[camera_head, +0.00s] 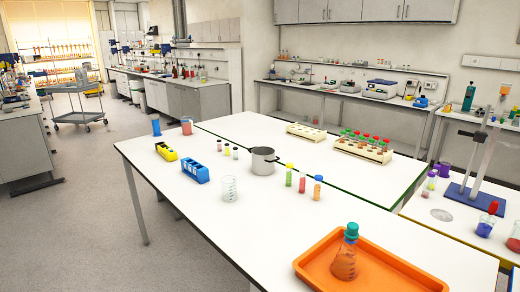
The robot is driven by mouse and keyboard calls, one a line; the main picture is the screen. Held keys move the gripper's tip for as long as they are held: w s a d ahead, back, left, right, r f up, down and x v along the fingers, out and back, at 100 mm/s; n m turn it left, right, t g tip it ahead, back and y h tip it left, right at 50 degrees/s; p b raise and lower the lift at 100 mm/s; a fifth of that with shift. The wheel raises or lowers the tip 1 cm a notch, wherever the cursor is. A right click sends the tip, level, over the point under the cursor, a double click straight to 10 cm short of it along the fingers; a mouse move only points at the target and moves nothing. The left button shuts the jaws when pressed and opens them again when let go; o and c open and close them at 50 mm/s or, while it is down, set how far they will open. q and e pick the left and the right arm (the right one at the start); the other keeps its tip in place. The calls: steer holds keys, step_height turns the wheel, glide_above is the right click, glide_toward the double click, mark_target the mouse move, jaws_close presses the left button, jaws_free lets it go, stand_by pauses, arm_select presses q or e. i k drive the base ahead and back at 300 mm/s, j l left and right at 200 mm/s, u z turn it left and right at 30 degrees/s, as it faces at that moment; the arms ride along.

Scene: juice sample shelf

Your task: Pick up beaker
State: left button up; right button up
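A clear, empty-looking glass beaker (229,188) stands upright on the white table (180,205), near its front edge and left of the middle. Two other cup-shaped vessels stand at the table's far left corner, one blue (156,127) and one reddish (186,127). Neither of my grippers shows in the head view, and nothing is touching the clear beaker.
A blue rack (195,172), a yellow rack (166,152) and a metal pot (263,161) stand near the beaker. Capped tubes (302,183) stand right of it. An orange tray (392,270) holds a stoppered flask (344,258). The tabletop between beaker and tray is clear.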

mark_target(229, 191)
steer(key=j+z, duration=0.1)
steer(key=z, duration=0.3)
steer(key=i+j+z, duration=0.15)
steer(key=j, duration=0.15)
steer(key=i+j+z, duration=0.15)
steer(key=j, duration=0.2)
steer(key=i+j+z, duration=0.15)
steer(key=j, duration=0.2)
steer(key=i+j+z, duration=0.15)
steer(key=j, duration=0.25)
steer(key=i+j, duration=0.15)
steer(key=j, duration=0.25)
steer(key=i+j, duration=0.15)
steer(key=j, duration=0.2)
steer(key=i+j+z, duration=0.1)
steer(key=j, duration=0.3)
steer(key=i+j, duration=0.2)
steer(key=j, duration=0.2)
steer(key=i+j, duration=0.1)
steer(key=j, duration=0.3)
steer(key=i+j, duration=0.15)
steer(key=j, duration=0.25)
steer(key=i+j+z, duration=0.1)
steer(key=j, duration=0.3)
